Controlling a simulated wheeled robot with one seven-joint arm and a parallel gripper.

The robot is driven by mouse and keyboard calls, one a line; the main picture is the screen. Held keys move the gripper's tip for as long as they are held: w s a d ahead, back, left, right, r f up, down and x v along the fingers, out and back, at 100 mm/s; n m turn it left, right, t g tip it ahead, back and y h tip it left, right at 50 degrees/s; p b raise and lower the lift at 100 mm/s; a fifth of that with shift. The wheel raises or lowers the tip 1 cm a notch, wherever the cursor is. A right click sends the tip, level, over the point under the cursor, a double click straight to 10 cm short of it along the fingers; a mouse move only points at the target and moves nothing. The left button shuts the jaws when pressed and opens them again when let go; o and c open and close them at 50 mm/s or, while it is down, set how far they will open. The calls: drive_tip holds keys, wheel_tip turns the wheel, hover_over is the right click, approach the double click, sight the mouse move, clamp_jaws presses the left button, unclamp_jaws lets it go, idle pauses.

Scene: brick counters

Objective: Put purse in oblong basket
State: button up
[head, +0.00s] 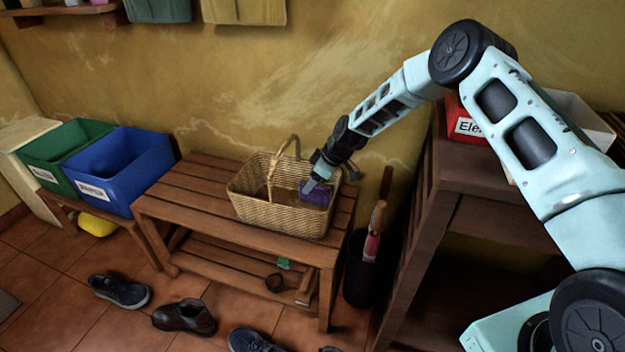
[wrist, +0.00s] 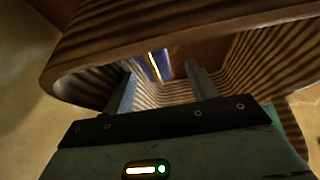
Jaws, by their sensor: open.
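The oblong basket (head: 270,212) is woven, light tan, with an arched handle, and stands on the slatted wooden bench. A purple thing (head: 316,193), which seems to be the purse, is inside the basket at its right end. In the wrist view the purse (wrist: 159,66) shows as a blue-purple patch with a bright yellowish strip, beyond the fingers. My gripper (head: 311,186) reaches down into the right end of the basket beside the purse. In the wrist view my gripper (wrist: 164,82) has its two fingers apart with nothing between their tips. The basket's rim (wrist: 180,35) crosses close in front of the camera.
The bench (head: 190,192) stands against the wall. Blue (head: 120,170) and green (head: 62,150) bins are to its left. A dark holder (head: 362,270) with long-handled items and a brown shelf (head: 470,215) stand on the right. Several shoes lie on the floor in front.

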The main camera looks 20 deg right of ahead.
drive_tip(key=p+v, duration=0.3)
drive_tip(key=v, duration=1.4)
drive_tip(key=shift+r, duration=0.15)
